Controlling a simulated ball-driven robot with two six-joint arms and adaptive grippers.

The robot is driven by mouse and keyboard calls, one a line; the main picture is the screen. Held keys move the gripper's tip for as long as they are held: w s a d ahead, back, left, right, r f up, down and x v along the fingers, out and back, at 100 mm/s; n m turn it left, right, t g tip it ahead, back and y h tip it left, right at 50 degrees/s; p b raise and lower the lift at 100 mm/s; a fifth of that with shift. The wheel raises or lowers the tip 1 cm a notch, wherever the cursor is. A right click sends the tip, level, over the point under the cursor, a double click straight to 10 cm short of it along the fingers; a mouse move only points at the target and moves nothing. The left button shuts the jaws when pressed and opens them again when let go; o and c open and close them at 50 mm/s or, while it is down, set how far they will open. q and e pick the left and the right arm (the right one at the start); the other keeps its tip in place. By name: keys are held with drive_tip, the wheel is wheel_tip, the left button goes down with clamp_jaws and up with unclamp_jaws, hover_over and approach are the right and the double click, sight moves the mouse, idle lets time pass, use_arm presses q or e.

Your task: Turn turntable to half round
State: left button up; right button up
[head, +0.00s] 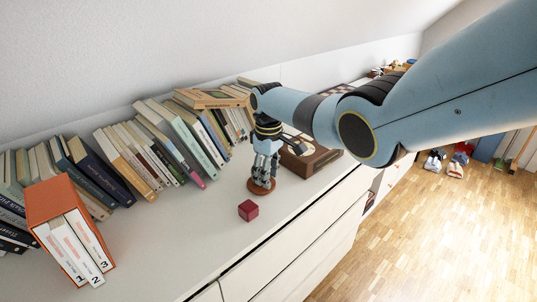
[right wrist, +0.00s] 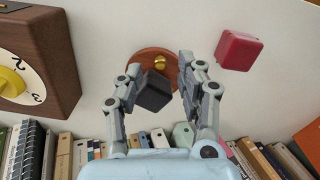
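The turntable is a small round reddish-brown disc (head: 255,190) on the white cabinet top; it also shows in the right wrist view (right wrist: 150,56). A brass knob (right wrist: 159,63) stands on it. A black block (right wrist: 154,92) shows between my fingers, overlapping the disc's near edge in that view; what it is fixed to is unclear. My right gripper (head: 263,178) points down over the disc. In the right wrist view its fingers (right wrist: 160,68) are apart, one on each side of the block, with a gap at the right finger. My left gripper is not in view.
A red cube (head: 248,210) lies just in front of the disc. A brown wooden box (head: 312,160) with a yellow dial (right wrist: 11,82) stands right of it. A row of books (head: 150,150) lines the wall. An orange file box (head: 50,203) stands at front left. The cabinet top between is clear.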

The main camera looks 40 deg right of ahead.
wheel_tip(320, 180, up, 11)
drive_tip(key=shift+f, duration=0.2)
idle(0.5)
